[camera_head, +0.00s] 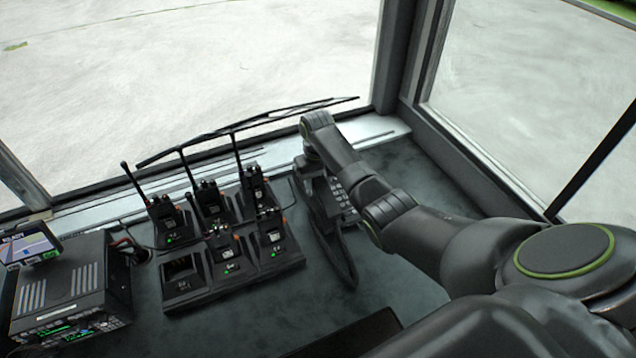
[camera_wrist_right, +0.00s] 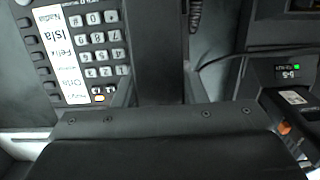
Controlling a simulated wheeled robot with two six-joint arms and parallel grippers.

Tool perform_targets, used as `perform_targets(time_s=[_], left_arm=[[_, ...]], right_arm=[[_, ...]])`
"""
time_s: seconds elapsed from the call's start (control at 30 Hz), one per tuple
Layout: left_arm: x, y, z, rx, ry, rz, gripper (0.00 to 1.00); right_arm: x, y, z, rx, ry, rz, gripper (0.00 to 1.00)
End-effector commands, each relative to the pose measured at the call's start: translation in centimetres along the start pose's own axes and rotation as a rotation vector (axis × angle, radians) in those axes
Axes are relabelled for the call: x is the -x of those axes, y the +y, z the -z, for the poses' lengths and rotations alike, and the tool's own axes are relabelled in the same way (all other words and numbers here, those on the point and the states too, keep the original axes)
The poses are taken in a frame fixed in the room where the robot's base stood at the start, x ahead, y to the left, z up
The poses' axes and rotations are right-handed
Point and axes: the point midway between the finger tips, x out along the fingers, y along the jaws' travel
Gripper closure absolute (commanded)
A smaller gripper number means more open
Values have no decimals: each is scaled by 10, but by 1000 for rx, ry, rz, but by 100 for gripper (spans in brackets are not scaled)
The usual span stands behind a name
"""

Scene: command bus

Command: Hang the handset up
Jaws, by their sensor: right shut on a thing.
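The phone (camera_head: 343,200) sits on the dark dashboard, right of the radio charger; its keypad (camera_wrist_right: 100,45) and white name label show at the upper left of the right wrist view. The dark handset (camera_head: 341,262) is long and lies along the phone's left side in the head view. My right gripper (camera_head: 318,178) is shut on the handset, which runs up the middle of the wrist view (camera_wrist_right: 160,50) between the two fingers. My wrist hides part of the handset and phone. I cannot tell whether the handset touches its cradle. My left gripper is not in view.
A charger (camera_head: 205,285) with several handheld radios stands left of the phone; its front left bay looks empty. A boxy unit (camera_head: 75,285) with a small screen (camera_head: 28,245) is at far left. A coiled cord (camera_wrist_right: 195,15) shows beside the handset. The windscreen lies behind.

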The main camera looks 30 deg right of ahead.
Motion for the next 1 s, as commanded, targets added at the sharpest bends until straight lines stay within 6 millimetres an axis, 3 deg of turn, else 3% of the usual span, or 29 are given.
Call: perform_targets(time_s=[0.8,0.83,1.0], left_arm=[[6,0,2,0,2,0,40],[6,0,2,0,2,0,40],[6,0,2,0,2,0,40]], right_arm=[[-1,0,0,0,1,0,89],[-1,0,0,0,1,0,58],[-1,0,0,0,0,0,37]])
